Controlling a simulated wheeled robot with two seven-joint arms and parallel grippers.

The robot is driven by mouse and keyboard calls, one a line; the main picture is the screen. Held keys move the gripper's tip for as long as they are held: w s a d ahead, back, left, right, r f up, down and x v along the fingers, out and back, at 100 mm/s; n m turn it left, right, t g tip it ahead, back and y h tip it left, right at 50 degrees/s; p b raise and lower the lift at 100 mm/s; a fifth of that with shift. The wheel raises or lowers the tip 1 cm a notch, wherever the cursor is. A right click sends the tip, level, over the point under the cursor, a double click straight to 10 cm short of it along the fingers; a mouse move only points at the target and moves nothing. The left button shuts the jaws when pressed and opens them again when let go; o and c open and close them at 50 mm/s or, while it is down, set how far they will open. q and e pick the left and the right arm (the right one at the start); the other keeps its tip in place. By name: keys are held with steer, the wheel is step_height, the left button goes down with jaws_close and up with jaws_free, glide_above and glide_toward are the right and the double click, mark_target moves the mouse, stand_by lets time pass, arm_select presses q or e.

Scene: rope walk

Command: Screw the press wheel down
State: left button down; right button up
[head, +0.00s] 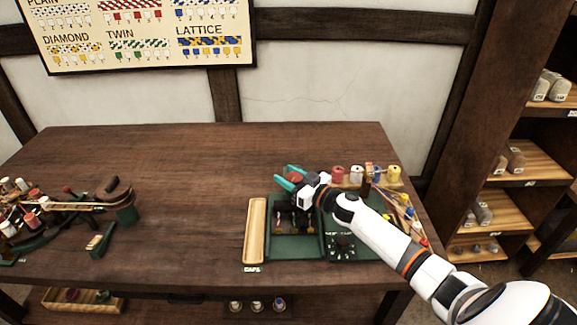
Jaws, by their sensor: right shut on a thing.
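The press (272,247) is a dark green frame near the right end of the table, with dark parts inside it. Its red wheel (296,177) shows at the top, between the teal fingers of my right gripper (291,177). The right gripper is shut on the wheel, and the hand and wrist hide part of the wheel and the press's upper right. My left gripper is not in view.
A long wooden tray (256,232) lies left of the press. A dark box with small knobs (342,246) stands at its right. Colored spools (356,174) stand behind. A green braiding stand (127,214) is far left. The table's middle (190,200) is clear.

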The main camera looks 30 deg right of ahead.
steer(key=m+h+p, duration=0.1)
steer(key=m+h, duration=0.1)
steer(key=shift+h, duration=0.4)
steer(key=shift+d+m+t+h, duration=0.1)
steer(key=shift+m+t+h, duration=0.2)
steer(key=shift+m+h, duration=0.35)
steer(key=h, duration=0.1)
steer(key=m+h+b, duration=0.1)
steer(key=h, duration=0.1)
steer(key=shift+d+f, duration=0.15)
steer(key=shift+f, duration=0.05)
steer(key=m+h+b, duration=0.2)
steer(key=h, duration=0.1)
steer(key=m+g+h+b, duration=0.1)
steer(key=b, duration=0.1)
steer(key=shift+d+f, duration=0.1)
steer(key=shift+d, duration=0.15)
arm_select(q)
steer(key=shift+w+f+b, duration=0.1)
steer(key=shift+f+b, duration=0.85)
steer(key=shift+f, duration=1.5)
arm_select(e)
steer(key=shift+d+r+m+g+h, duration=0.15)
steer(key=shift+m+g+h, duration=0.15)
steer(key=shift+h, duration=0.25)
steer(key=shift+d+r+m+g+h, duration=0.1)
steer(key=shift+m+g+h, duration=0.1)
steer(key=shift+m+h, duration=0.25)
steer(key=shift+r, duration=0.1)
steer(key=o, duration=1)
